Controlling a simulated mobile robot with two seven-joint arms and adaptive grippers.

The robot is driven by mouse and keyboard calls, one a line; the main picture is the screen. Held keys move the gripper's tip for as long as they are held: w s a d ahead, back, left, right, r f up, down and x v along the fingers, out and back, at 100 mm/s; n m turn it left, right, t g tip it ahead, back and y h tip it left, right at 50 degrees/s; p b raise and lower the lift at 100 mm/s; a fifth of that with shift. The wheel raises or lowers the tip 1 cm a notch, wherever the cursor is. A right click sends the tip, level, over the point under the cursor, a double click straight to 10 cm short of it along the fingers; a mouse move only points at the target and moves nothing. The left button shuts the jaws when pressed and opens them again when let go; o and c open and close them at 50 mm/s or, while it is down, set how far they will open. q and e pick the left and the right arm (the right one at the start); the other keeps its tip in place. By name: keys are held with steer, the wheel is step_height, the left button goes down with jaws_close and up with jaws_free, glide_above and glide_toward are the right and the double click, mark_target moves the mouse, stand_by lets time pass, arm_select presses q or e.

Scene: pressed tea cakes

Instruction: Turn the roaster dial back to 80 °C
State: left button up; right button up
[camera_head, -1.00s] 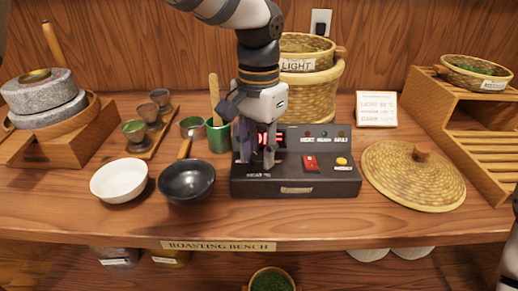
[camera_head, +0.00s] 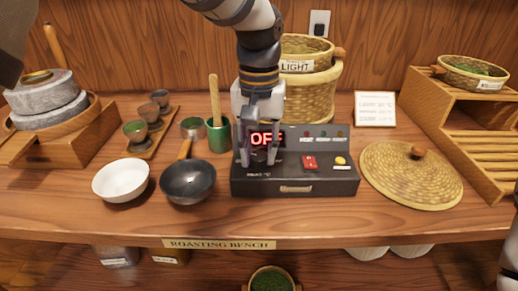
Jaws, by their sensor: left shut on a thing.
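The roaster (camera_head: 325,187) is a dark box in the middle of the bench. Its red display (camera_head: 261,139) reads "OF", with the rest hidden by a finger. My left gripper (camera_head: 262,160) points down over the left part of the roaster's top, its fingers on either side of the display. It is shut on the dial, which is mostly hidden between the fingers. A red switch (camera_head: 309,163) and a yellow button (camera_head: 341,161) sit right of the gripper. My right gripper is not in view; only a bit of my arm shows at the right edge.
A black pan (camera_head: 188,184) and a white bowl (camera_head: 121,180) stand left of the roaster. A green cup (camera_head: 219,137) is close behind the gripper's left side. A woven lid (camera_head: 411,180) lies to the right. A basket (camera_head: 312,96) stands behind. The bench front is clear.

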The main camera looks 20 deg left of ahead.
mark_target(259, 156)
arm_select(q)
steer(key=shift+n, duration=0.9)
steer(key=o, duration=0.9)
steer(key=shift+a, duration=0.1)
step_height(259, 156, up, 12)
